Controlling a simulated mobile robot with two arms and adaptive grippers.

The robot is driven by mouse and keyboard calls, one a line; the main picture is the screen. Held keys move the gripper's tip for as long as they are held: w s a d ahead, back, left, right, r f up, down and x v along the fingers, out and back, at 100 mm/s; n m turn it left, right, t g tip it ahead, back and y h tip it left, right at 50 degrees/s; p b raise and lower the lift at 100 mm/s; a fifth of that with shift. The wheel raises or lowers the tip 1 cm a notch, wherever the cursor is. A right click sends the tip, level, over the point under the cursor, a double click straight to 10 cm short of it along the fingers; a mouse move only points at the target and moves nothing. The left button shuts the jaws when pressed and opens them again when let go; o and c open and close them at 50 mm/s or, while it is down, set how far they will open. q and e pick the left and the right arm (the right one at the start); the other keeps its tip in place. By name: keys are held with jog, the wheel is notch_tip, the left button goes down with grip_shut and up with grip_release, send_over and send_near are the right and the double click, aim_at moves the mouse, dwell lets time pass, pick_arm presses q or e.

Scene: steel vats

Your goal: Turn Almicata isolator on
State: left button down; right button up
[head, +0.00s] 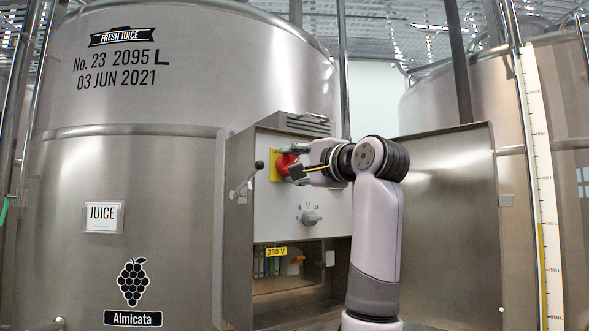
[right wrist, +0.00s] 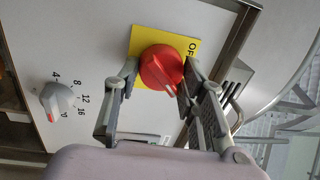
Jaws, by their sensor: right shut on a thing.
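The Almicata isolator is a red rotary knob (head: 285,164) on a yellow plate, high on the grey panel of an open control box on the Almicata vat (head: 185,235). In the right wrist view the knob (right wrist: 161,66) bears a pale mark toward its lower right, and the yellow plate (right wrist: 188,45) shows the letters "OF", the rest hidden. My right gripper (head: 297,163) reaches in from the right and is shut on the knob, one finger on each side. It also shows in the right wrist view (right wrist: 160,80). My left gripper is out of view.
A grey dial (head: 310,217) with numbers sits below the isolator; it also shows in the right wrist view (right wrist: 58,101). Under it is an open bay with a "230 V" label (head: 276,252). The box door (head: 440,225) stands open at right, behind my arm.

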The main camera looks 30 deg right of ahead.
dwell(0.3)
jog(key=o, duration=1.2)
jog(key=shift+c, duration=0.2)
jog(key=s+f, duration=0.1)
jog(key=s, duration=1.1)
jog(key=shift+f, duration=0.15)
jog(key=shift+w, duration=0.1)
